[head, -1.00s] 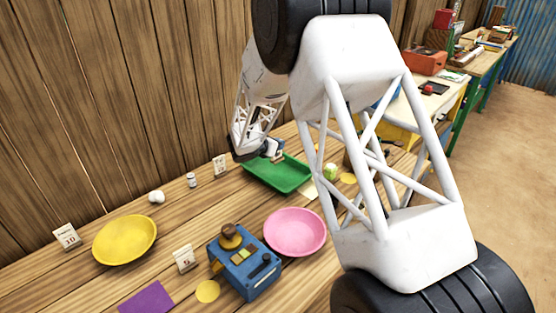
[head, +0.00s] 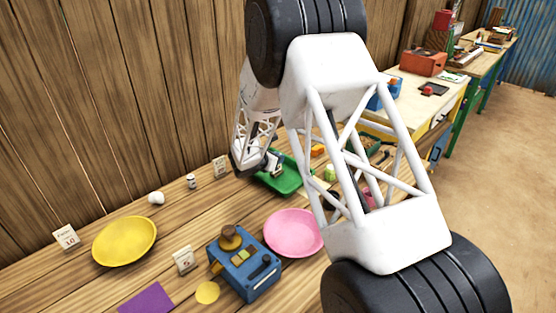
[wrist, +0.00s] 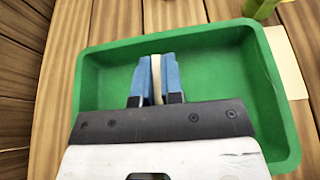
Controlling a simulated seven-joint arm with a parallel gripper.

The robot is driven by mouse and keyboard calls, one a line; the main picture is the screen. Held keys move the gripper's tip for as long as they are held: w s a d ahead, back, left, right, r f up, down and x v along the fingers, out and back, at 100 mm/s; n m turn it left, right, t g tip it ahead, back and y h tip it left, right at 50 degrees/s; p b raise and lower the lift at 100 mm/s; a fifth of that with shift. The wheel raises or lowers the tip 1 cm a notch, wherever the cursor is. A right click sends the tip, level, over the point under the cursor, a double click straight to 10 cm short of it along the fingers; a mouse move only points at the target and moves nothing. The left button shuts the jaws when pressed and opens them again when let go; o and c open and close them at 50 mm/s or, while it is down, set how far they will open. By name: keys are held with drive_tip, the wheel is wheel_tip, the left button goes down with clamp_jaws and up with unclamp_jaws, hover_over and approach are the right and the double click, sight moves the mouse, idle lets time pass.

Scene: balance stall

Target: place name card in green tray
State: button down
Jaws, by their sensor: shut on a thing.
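The green tray (head: 288,184) lies on the wooden table near the back, partly hidden by my arm. It fills much of the wrist view (wrist: 215,70), and its visible floor looks empty. My gripper (wrist: 157,62) has blue fingers, shut on a thin cream piece, seen edge-on, which looks like the name card (wrist: 156,80). The fingers and card are over the tray's inside. I cannot tell whether the card touches the tray floor. In the head view my gripper (head: 275,162) is at the tray's far left part.
A pink plate (head: 292,232), a blue device (head: 243,268), a yellow plate (head: 124,240) and a purple square (head: 146,299) are on the table. Small cards stand at left (head: 65,238), centre (head: 184,260) and back (head: 220,167). A pale sheet (wrist: 287,62) lies right of the tray.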

drive_tip(key=shift+f, duration=0.3)
drive_tip(key=c, duration=1.3)
unclamp_jaws()
drive_tip(key=shift+o, duration=0.2)
drive_tip(key=shift+r, duration=0.2)
drive_tip(key=v, duration=1.2)
